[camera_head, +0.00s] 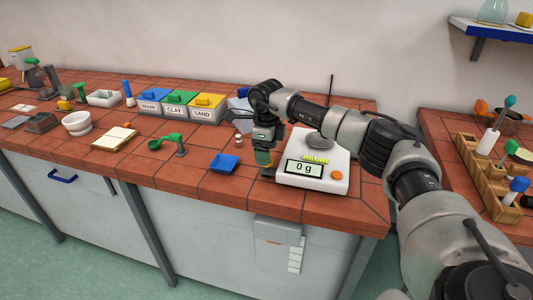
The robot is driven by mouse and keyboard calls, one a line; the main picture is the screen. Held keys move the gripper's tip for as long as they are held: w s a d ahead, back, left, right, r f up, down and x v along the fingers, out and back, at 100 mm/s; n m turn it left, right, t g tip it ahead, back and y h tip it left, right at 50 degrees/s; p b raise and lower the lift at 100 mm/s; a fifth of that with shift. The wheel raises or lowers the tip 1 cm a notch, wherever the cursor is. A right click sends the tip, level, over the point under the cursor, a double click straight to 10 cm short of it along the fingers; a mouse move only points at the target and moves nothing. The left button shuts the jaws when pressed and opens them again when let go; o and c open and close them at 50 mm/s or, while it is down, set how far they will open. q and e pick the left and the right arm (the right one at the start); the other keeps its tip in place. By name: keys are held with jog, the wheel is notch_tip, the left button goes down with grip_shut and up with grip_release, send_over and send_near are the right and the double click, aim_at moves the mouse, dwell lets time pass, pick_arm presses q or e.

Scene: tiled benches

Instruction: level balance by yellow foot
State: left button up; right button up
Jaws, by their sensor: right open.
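A white balance (335,172) stands on the tiled bench near its right front corner. Its display (304,171) reads 0 g, with yellow-green marks just above it and an orange button beside it. A round grey pan (317,141) sits on top, partly behind my arm. My right gripper (265,166) is open and points down just left of the balance's front left corner. A small yellow piece, perhaps the yellow foot (263,158), shows at the fingertips. I cannot tell whether the gripper touches it. My left gripper is not in view.
A blue tray (224,164) lies left of the gripper. Labelled bins for beads, clay and sand (205,107) stand behind. A green scoop (155,144) and cream tiles (115,138) lie further left. A second bench (500,232) with a wooden rack (478,168) stands right across a gap.

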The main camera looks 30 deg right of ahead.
notch_tip(320, 180, up, 10)
jog(key=b, duration=0.1)
jog(key=shift+f, duration=0.15)
jog(key=shift+f, duration=0.1)
dwell(0.4)
